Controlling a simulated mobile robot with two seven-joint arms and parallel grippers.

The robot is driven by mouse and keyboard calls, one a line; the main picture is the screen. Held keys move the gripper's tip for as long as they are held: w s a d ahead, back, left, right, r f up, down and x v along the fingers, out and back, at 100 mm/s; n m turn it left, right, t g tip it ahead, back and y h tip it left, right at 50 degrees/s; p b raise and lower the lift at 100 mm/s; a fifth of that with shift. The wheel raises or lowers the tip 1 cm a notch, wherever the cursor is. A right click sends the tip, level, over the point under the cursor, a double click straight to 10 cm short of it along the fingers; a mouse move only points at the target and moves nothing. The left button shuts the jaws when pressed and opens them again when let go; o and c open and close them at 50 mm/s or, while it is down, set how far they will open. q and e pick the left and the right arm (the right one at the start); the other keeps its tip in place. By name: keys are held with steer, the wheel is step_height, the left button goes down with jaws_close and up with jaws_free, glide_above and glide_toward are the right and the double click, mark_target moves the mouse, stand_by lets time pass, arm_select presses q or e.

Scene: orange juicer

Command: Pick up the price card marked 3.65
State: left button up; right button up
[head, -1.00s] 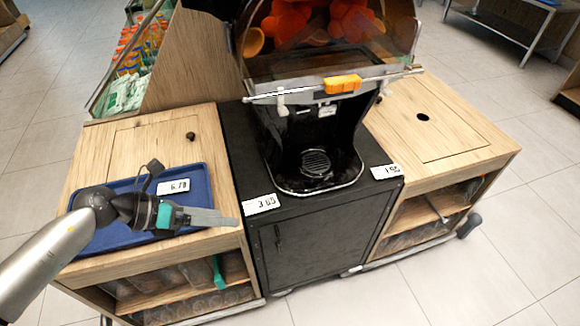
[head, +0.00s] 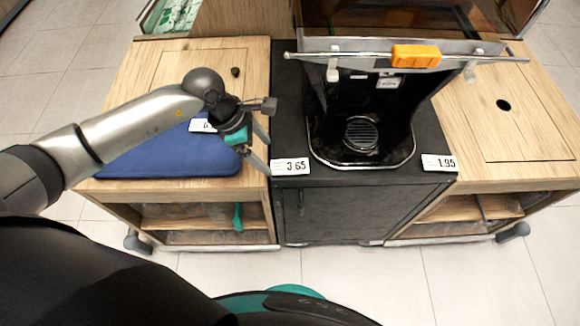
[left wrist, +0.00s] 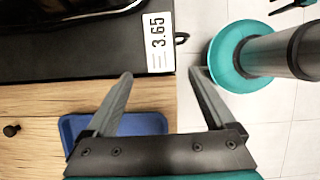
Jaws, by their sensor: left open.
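The price card marked 3.65 (head: 290,167) is a small white label at the front left edge of the black juicer cabinet (head: 420,190). It also shows in the left wrist view (left wrist: 159,42), beyond the fingertips and roughly between them. My left gripper (head: 264,150) is open and empty, just left of the card in the head view. Its two fingers show apart in the left wrist view (left wrist: 162,72). The card appears clear of both fingers. My right gripper is not in view.
A second card marked 1.95 (head: 439,163) is at the cabinet's front right edge. A blue tray (head: 150,158) lies on the left wooden counter, with another card (head: 201,126) partly hidden by my gripper.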

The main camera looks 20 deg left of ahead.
mark_target(280, 167)
arm_select(q)
steer(key=x, duration=0.3)
steer(key=b+x, duration=0.1)
steer(key=x, duration=0.2)
steer(key=shift+d+r, duration=0.15)
steer(key=shift+d, duration=0.1)
jaws_close()
stand_by(0.5)
